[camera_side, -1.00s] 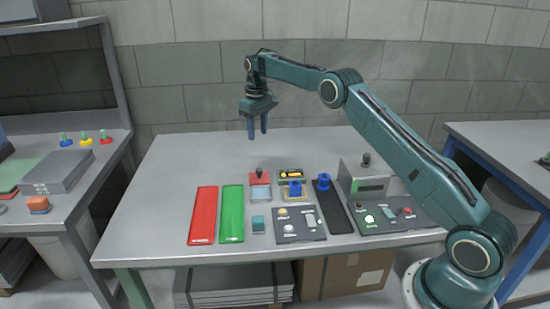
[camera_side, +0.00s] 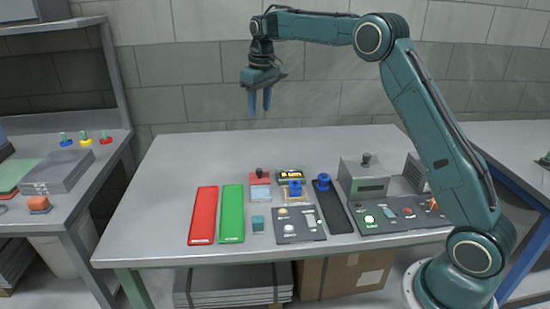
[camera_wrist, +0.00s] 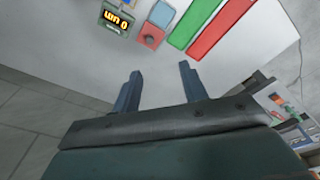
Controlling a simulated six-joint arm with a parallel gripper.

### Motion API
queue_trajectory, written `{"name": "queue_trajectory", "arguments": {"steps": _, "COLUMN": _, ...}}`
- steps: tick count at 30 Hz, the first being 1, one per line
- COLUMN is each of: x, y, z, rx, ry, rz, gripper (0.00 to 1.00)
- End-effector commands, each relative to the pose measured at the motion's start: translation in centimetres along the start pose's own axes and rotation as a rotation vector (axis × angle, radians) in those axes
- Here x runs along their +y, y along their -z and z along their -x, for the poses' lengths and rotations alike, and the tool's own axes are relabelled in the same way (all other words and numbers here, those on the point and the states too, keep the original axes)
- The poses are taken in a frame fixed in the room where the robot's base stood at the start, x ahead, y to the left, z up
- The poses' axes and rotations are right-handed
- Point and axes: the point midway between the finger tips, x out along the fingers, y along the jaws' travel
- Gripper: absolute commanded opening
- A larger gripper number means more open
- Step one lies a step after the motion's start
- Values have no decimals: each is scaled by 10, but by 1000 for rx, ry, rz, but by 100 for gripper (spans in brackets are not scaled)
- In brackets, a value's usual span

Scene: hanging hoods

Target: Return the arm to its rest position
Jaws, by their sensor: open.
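My gripper (camera_side: 260,101) hangs in the air above the back of the table, its fingers pointing down. Its two blue fingers are apart with nothing between them. In the wrist view the gripper (camera_wrist: 160,82) is also open and empty, with the table top (camera_wrist: 160,60) below it. My arm is raised, with its elbow high at the right and its forearm reaching left. The table (camera_side: 190,160) lies well below the fingertips.
A red panel (camera_side: 203,215), a green panel (camera_side: 232,213), a hood with a red top (camera_side: 260,180), a small display box (camera_side: 290,176), control panels (camera_side: 300,224) and a grey box (camera_side: 363,179) stand on the table. A side bench (camera_side: 80,190) is at left. The table's back left is clear.

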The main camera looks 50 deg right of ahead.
Motion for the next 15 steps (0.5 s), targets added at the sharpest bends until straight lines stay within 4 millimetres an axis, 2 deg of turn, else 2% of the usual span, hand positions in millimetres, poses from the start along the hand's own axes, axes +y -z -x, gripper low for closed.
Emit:
{"name": "queue_trajectory", "arguments": {"steps": 1, "x": -5, "y": -8, "z": 13, "rx": 12, "ry": -2, "rz": 1, "gripper": 43}}
{"name": "queue_trajectory", "arguments": {"steps": 6, "x": -21, "y": -34, "z": 44, "rx": 49, "ry": -6, "rz": 1, "gripper": 43}}
{"name": "queue_trajectory", "arguments": {"steps": 15, "x": -46, "y": -91, "z": 87, "rx": 111, "ry": -10, "rz": 1, "gripper": 43}}
